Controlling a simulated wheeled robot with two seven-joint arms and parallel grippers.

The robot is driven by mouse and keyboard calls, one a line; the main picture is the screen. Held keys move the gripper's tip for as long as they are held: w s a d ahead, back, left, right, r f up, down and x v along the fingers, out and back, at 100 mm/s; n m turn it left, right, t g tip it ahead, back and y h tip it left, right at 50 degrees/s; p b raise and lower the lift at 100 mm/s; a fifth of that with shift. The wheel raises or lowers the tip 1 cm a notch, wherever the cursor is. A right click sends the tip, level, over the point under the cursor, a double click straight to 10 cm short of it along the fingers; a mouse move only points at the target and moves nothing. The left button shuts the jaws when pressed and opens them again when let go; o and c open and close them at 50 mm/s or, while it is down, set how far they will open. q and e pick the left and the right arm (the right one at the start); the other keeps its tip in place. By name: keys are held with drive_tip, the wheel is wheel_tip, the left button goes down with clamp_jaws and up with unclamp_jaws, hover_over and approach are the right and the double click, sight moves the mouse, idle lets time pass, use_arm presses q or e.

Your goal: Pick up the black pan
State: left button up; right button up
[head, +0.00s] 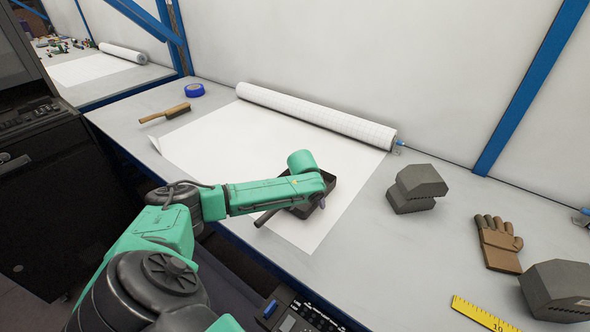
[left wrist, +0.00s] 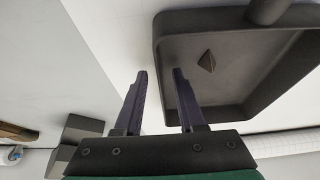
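The black pan (head: 297,211) lies on the white paper on the bench, partly hidden by my left arm. Its handle points to the lower left. The left wrist view shows the pan's inside (left wrist: 240,65) close up, with a small dark pointed piece (left wrist: 207,62) in it. My left gripper (head: 322,201) is at the pan's right side. In the left wrist view its two fingers (left wrist: 160,75) are apart, one outside the pan wall and one overlapping the pan's inside. Whether they touch the wall I cannot tell. My right gripper is not in view.
A paper roll (head: 315,115) lies along the back. A brush (head: 165,113) and blue tape (head: 194,90) are at the left. Dark grey blocks (head: 415,188), a brown glove (head: 498,243) and a yellow ruler (head: 483,314) are at the right. Blue posts stand behind.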

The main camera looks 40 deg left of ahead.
use_arm(q)
clamp_jaws()
drive_tip(key=shift+r, duration=0.1)
idle(1.2)
